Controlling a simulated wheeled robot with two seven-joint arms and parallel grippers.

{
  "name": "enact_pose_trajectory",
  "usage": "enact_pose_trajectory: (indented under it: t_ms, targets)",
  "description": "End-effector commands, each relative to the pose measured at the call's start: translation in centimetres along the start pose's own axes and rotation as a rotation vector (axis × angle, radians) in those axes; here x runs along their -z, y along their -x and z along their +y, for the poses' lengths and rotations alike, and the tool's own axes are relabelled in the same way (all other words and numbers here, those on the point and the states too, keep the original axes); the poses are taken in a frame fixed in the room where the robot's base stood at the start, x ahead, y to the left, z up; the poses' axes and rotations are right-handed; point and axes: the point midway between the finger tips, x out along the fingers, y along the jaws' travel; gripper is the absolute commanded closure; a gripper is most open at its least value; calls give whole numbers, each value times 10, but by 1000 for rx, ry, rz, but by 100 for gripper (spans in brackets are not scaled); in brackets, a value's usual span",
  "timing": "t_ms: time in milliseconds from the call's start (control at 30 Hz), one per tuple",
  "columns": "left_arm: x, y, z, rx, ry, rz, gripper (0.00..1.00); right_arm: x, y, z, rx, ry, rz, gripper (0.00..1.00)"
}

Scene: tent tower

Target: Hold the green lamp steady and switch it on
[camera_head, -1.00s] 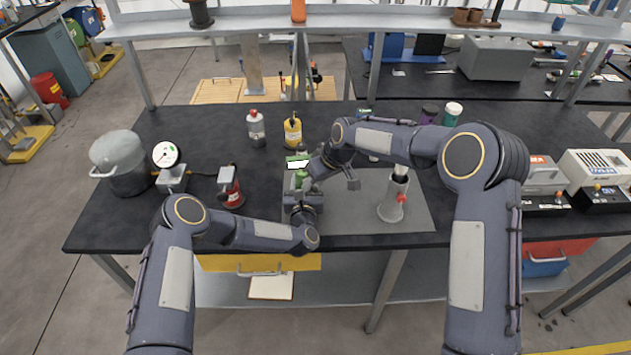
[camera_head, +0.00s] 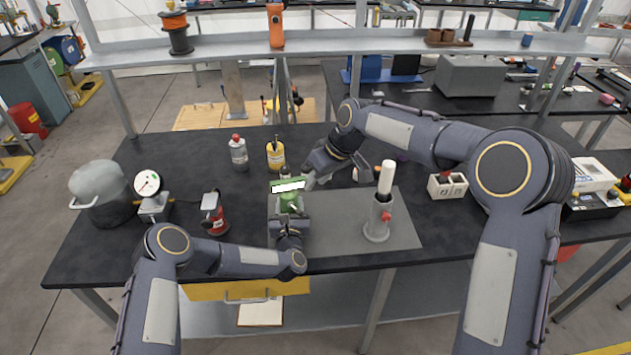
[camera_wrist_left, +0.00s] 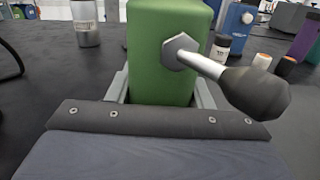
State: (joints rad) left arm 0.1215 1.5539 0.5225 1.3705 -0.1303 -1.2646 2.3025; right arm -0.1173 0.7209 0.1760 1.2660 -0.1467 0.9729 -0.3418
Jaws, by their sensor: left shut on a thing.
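The green lamp (camera_head: 289,201) stands upright at the left of the grey mat, with a white panel in a green frame on top. In the left wrist view its green body (camera_wrist_left: 165,50) fills the middle, and a lever switch (camera_wrist_left: 235,80) with a black knob sticks out to the right. My left gripper (camera_head: 290,222) is shut on the lamp's lower body from the front. My right gripper (camera_head: 336,178) is just right of the lamp's upper part, its fingers apart and nothing seen between them.
A metal stand (camera_head: 378,220) with a white cylinder and red knob is on the mat's right. A red device (camera_head: 213,215), a gauge (camera_head: 148,187) and a pot (camera_head: 100,195) stand left. Bottles (camera_head: 276,155) stand behind. A white socket block (camera_head: 447,187) is right.

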Motion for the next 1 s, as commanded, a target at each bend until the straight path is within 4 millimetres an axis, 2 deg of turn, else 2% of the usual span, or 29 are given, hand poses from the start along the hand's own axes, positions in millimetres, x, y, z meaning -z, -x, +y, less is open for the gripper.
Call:
enact_pose_trajectory:
  t_ms: [167,200,367,633,767,867,1000]
  targets:
    - [0,0,0,0,0,0,88,0,0,0,0,0,0,66]
    - [-1,0,0,0,0,-2,51,0,0,0,0,0,0,66]
    - [-1,0,0,0,0,-2,30,0,0,0,0,0,0,66]
    - [1,1,0,0,0,2,28,0,0,0,0,0,0,66]
    - [1,8,0,0,0,3,28,0,0,0,0,0,0,66]
    - [2,23,0,1,0,4,28,0,0,0,-1,0,0,66]
    - [2,54,0,2,1,4,28,0,0,0,-1,0,0,66]
